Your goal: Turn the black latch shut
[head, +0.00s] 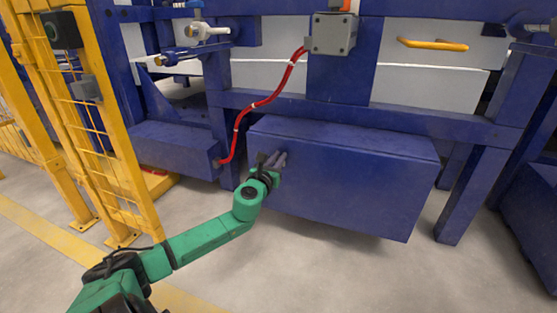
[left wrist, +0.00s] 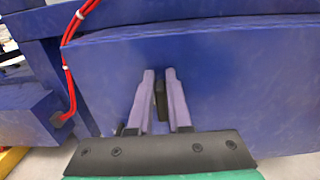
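The black latch (left wrist: 160,100) is on the front face of the large blue box (left wrist: 215,75). In the left wrist view it stands roughly upright between the two pale purple-grey fingers of my left gripper (left wrist: 160,80). The fingers are apart, one on each side of the latch; I cannot tell whether they touch it. In the head view my left gripper (head: 272,160) is at the upper left of the box's front (head: 345,190), and the latch is mostly hidden by it. My right gripper is not in view.
A red cable (head: 262,102) runs from a grey junction box (head: 332,34) down to a smaller blue box (head: 175,148) at the left. A yellow fence post (head: 110,110) stands near my left arm. The floor in front of the large box is clear.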

